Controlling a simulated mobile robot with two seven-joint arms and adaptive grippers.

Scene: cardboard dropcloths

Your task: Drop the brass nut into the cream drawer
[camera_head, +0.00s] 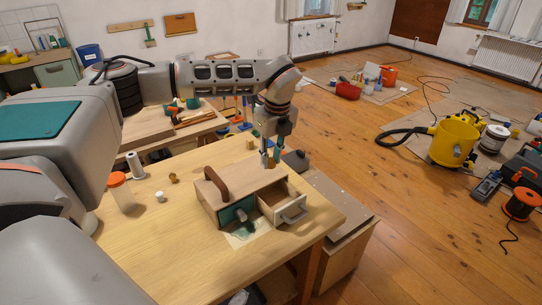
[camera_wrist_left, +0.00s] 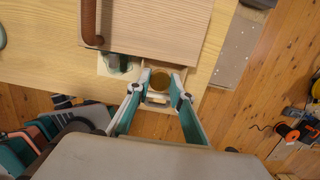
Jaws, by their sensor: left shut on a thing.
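The cream drawer (camera_head: 280,213) is pulled out at the right front of a small wooden drawer box on the table. My left gripper (camera_head: 270,162) appears above the box in the head view, pointing down. In the left wrist view, its teal-lined fingers (camera_wrist_left: 157,90) are shut on the round brass nut (camera_wrist_left: 160,80). The nut overlaps the open cream drawer (camera_wrist_left: 179,72) in that view; the height between them is hard to judge. The nut is not clear in the head view. My right gripper is not in view.
The box has a brown handle (camera_head: 217,184) on top and a teal drawer (camera_head: 232,211) that looks closed. A white spool (camera_head: 135,165), an orange-lidded jar (camera_head: 121,190) and several small pieces stand on the left of the table. A dark object (camera_head: 297,161) is behind the box.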

